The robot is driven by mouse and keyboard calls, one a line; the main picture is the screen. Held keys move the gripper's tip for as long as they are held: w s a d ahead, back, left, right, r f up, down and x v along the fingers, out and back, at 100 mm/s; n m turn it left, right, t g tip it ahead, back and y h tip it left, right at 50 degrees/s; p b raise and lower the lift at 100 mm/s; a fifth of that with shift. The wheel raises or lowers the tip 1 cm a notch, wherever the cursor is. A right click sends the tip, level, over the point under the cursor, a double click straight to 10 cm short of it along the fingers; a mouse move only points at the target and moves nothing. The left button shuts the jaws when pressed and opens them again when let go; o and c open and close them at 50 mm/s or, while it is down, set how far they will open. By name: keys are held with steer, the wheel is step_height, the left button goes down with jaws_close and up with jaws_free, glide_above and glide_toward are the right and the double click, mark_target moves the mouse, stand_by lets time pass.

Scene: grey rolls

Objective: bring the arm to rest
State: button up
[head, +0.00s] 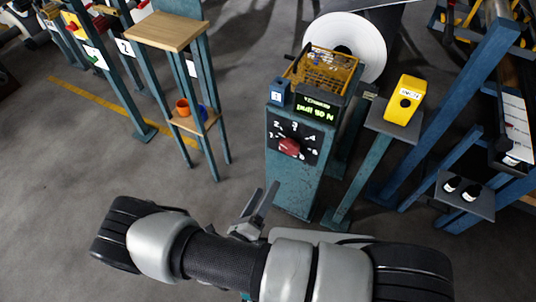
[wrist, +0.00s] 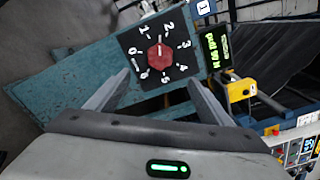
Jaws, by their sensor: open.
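My gripper (head: 262,205) is at the lower middle of the head view, in front of a blue machine post and apart from it. Its two fingers are spread with nothing between them. In the wrist view my gripper (wrist: 150,95) also shows open and empty, with a dial panel beyond the fingertips. The red knob (head: 289,147) sits on the black numbered dial plate of the post. The knob also shows in the wrist view (wrist: 159,56). My arm lies across the bottom of the head view.
The blue post (head: 290,185) carries a green lit display (head: 316,108) and a yellow basket (head: 322,68). A yellow box (head: 404,100) stands on a pedestal to its right. A wooden-topped stand (head: 168,30) is at left. A white roll (head: 345,45) lies behind.

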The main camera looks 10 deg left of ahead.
steer(key=w+d+r+m+g+h, duration=0.2)
steer(key=d+r+m+g+h, duration=0.15)
steer(key=r+m+g, duration=0.4)
steer(key=w+d+r+m+g+h, duration=0.25)
steer(key=d+r+m+g, duration=0.2)
steer(key=r+m, duration=0.5)
steer(key=s+d+r+m+g+y, duration=0.25)
steer(key=d+r+m+y, duration=0.2)
steer(key=r+m, duration=0.4)
steer(key=s+d+r+m+g+y, duration=0.2)
steer(key=s+d+r+m+y, duration=0.15)
steer(key=d+r+m, duration=0.4)
steer(key=s+r+m+t+y+p, duration=0.2)
steer(key=r+m+p, duration=0.3)
steer(key=r+p, duration=0.5)
steer(key=s+r+m+t+y+p, duration=0.1)
steer(key=r+m+p, duration=0.5)
steer(key=r, duration=1.4)
steer(key=s+t+p, duration=0.1)
steer(key=t+p, duration=0.1)
steer(key=p, duration=0.2)
steer(key=shift+d+r+y+p, duration=0.15)
steer(key=shift+r+y+p, duration=0.05)
steer(key=shift+y+p, duration=0.2)
